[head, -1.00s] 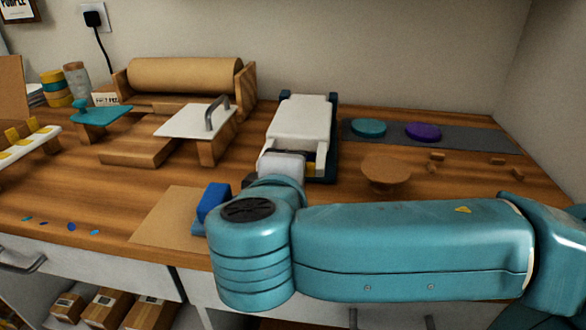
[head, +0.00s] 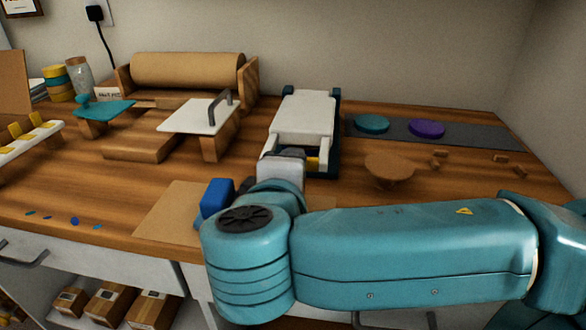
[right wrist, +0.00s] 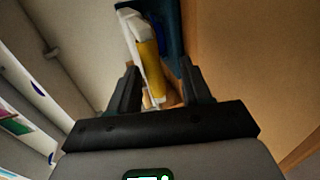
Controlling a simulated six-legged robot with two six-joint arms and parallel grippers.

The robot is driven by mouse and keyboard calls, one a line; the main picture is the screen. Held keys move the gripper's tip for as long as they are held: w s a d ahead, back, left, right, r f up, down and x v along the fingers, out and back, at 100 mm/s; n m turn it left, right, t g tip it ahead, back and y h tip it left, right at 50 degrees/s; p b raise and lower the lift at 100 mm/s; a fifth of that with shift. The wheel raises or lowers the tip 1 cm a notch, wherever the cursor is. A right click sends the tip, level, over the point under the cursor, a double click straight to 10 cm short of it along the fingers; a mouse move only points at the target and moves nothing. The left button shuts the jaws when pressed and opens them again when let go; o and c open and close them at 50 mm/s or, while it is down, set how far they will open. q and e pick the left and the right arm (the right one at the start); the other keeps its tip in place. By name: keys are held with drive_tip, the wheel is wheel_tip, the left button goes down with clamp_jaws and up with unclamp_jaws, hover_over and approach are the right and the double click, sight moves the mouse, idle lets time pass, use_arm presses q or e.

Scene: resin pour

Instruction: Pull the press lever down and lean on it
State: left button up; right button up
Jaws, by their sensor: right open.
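The press (head: 305,118), with a white top and dark teal sides, stands on the bench at the middle. A yellow part (head: 313,163) shows at its near end, close to my right gripper. My right gripper (head: 290,154) is at this near end, partly hidden by my own wrist. In the right wrist view the open fingers (right wrist: 160,88) point at the press's white and yellow parts (right wrist: 149,62), with its teal side just beyond. I cannot tell which part is the lever, or whether the fingers touch it. My left gripper is not in view.
A blue block (head: 216,196) stands on a brown sheet (head: 165,215) left of my right wrist. A round brown stand (head: 389,168) is to the right. Teal (head: 372,123) and purple (head: 427,128) discs lie on a grey mat (head: 478,136). A white board with a handle (head: 198,117) stands left.

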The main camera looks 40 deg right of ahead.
drive_tip(key=p+v, duration=0.1)
drive_tip(key=v, duration=0.4)
drive_tip(key=shift+r, duration=0.15)
drive_tip(key=shift+s+a+p, duration=0.4)
drive_tip(key=shift+a, duration=0.1)
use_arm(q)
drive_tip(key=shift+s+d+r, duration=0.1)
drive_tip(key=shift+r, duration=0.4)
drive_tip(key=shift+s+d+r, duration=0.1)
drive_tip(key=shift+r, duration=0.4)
